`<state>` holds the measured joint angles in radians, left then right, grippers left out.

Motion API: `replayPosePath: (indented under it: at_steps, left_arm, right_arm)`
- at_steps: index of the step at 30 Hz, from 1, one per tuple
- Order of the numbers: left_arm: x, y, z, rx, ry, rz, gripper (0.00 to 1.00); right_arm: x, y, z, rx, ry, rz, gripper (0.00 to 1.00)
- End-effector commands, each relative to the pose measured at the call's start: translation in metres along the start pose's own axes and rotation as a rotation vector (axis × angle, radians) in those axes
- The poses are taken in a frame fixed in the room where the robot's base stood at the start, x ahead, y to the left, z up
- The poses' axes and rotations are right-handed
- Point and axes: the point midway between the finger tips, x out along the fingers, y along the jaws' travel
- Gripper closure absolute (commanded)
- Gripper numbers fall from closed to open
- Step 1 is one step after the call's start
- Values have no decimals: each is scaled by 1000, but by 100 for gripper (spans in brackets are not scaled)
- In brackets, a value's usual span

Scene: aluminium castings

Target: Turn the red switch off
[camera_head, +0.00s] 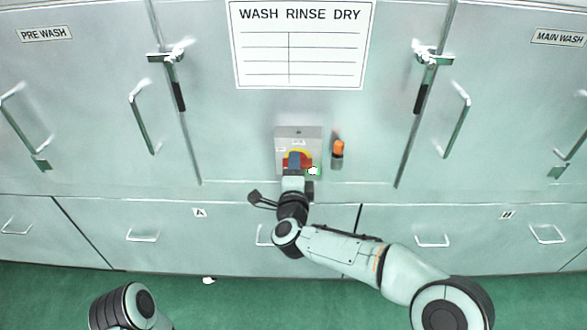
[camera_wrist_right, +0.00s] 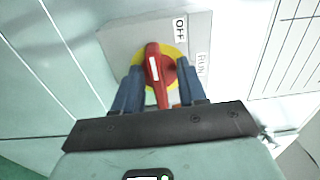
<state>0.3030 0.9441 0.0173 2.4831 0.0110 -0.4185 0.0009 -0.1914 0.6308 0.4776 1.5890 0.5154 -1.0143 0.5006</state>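The red switch (camera_wrist_right: 153,68) is a rotary handle with a white line, on a yellow disc on a grey box (camera_head: 299,137). The wrist view shows the labels OFF and RUN beside the disc. The handle stands nearly upright in that view; I cannot tell for sure which label it marks. My right gripper (camera_wrist_right: 160,88) is open, with one blue finger on each side of the handle and small gaps to it. In the head view, my right gripper (camera_head: 294,162) covers most of the switch. My left gripper is not in view; only a piece of my left arm shows.
The box is on a pale green cabinet front with a WASH RINSE DRY sign (camera_head: 301,60) above. An orange-topped item (camera_head: 338,150) is just right of the box. Door handles and latches stick out on both sides. The green floor (camera_head: 240,300) in front looks mostly clear.

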Motion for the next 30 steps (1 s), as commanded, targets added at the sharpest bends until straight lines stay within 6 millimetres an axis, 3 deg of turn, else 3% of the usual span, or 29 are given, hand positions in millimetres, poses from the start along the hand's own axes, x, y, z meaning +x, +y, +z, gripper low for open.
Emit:
replayPosePath:
  at_steps: [8,13,24,30]
  left_arm:
    - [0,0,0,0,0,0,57]
    - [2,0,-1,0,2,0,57]
    - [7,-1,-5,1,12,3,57]
    - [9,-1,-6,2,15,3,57]
  right_arm:
    - [-1,2,2,2,-4,5,60]
    - [-14,2,2,2,-6,5,60]
    - [-92,1,2,0,-7,4,60]
    - [-123,1,1,1,-4,3,60]
